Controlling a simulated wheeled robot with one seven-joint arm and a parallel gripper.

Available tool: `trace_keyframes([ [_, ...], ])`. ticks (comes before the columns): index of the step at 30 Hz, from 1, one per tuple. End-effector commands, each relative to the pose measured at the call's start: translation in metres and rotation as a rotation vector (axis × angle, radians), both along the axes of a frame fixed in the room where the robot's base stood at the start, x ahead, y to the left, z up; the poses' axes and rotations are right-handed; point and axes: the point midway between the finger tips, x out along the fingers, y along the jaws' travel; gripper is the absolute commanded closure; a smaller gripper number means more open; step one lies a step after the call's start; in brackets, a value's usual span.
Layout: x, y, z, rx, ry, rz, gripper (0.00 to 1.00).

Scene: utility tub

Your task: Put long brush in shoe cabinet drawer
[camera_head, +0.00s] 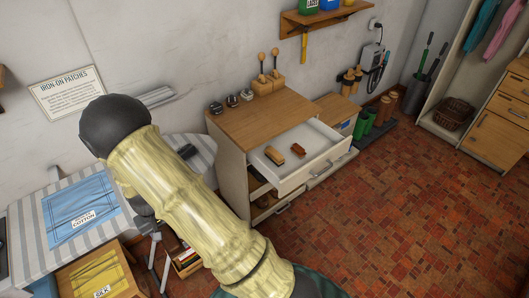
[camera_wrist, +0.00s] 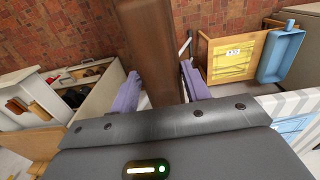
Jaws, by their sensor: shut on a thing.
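My gripper (camera_wrist: 160,88) has purple fingers and is shut on a long brown wooden thing, the long brush (camera_wrist: 150,40), in the wrist view. The brush extends away from the fingers toward the top edge; its bristles do not show. In the head view my arm hides the gripper and the brush. The shoe cabinet (camera_head: 250,115) stands against the wall with a wooden top. Its white upper drawer (camera_head: 318,138) is pulled open and holds two small brown brushes (camera_head: 274,154). The open drawer also shows at the left of the wrist view (camera_wrist: 48,97), apart from my gripper.
A striped ironing board (camera_head: 30,230) with a blue cloth pack (camera_head: 80,210) is at left. A wooden box with a yellow pack (camera_head: 95,278) is below it. Shoe trees (camera_head: 265,75) stand on the cabinet top. Green boots (camera_head: 375,120) are beyond. The brick floor at right is clear.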

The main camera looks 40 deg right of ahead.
Motion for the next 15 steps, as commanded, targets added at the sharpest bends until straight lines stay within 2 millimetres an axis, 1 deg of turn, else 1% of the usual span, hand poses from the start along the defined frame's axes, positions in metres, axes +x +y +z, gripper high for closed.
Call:
trace_keyframes([
  [1,0.001,-0.005,-0.008,0.000,0.002,-0.002,0.82],
  [8,0.002,-0.025,-0.045,-0.001,0.005,0.001,0.82],
  [11,0.000,-0.035,-0.066,0.000,0.006,0.003,0.82],
  [14,-0.003,-0.048,-0.094,0.001,0.008,0.006,0.82],
  [15,-0.006,-0.054,-0.107,0.002,0.008,0.005,0.82],
])
